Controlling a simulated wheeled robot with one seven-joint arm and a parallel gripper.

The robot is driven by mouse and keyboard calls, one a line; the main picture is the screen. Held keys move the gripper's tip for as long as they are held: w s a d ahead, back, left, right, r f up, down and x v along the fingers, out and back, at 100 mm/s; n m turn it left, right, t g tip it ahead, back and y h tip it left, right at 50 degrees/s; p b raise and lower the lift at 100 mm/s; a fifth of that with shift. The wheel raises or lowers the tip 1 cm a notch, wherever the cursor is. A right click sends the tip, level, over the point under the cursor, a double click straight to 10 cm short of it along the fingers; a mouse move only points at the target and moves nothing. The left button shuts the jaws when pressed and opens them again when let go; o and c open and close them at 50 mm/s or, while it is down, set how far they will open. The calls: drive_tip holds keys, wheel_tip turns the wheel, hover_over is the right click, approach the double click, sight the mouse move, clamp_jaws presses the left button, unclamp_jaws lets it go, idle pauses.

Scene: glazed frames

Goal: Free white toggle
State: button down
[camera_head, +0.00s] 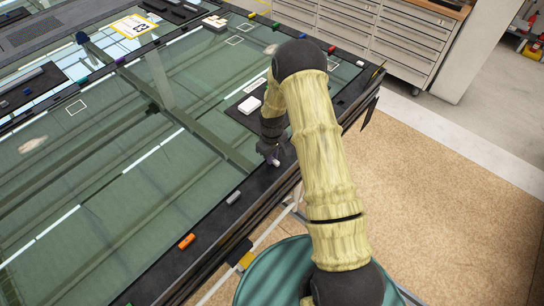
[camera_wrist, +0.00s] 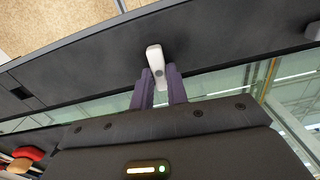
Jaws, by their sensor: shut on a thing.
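The white toggle (camera_wrist: 155,57) stands on the dark frame rail (camera_wrist: 95,72) in the wrist view. My gripper (camera_wrist: 159,80) is shut on it, with one purple finger on each side. In the head view my gripper (camera_head: 271,153) is low at the dark rail along the near right edge of the glazed frame. Only a small pale bit of the toggle (camera_head: 276,162) shows there. I cannot tell whether the toggle still touches the rail.
A grey toggle (camera_head: 233,197) and an orange toggle (camera_head: 186,241) sit farther along the same rail. A white block (camera_head: 249,105) lies on a dark plate behind my arm. Green glass (camera_head: 130,170) fills the frame. Drawer cabinets (camera_head: 375,35) stand at the back.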

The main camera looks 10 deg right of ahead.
drive_tip(key=m+b, duration=0.3)
drive_tip(key=m, duration=0.1)
drive_tip(key=shift+w+d+f, duration=0.1)
drive_tip(key=m+b, duration=0.2)
drive_tip(key=m, duration=0.2)
drive_tip(key=shift+d+m+b, duration=0.1)
drive_tip(key=shift+m+b, duration=0.3)
drive_tip(key=m+b, duration=0.1)
drive_tip(key=m, duration=0.7)
drive_tip(key=shift+d+m, duration=0.15)
drive_tip(key=shift+m, duration=0.15)
drive_tip(key=shift+r, duration=0.2)
drive_tip(key=c, duration=1.4)
unclamp_jaws()
drive_tip(key=shift+b, duration=0.3)
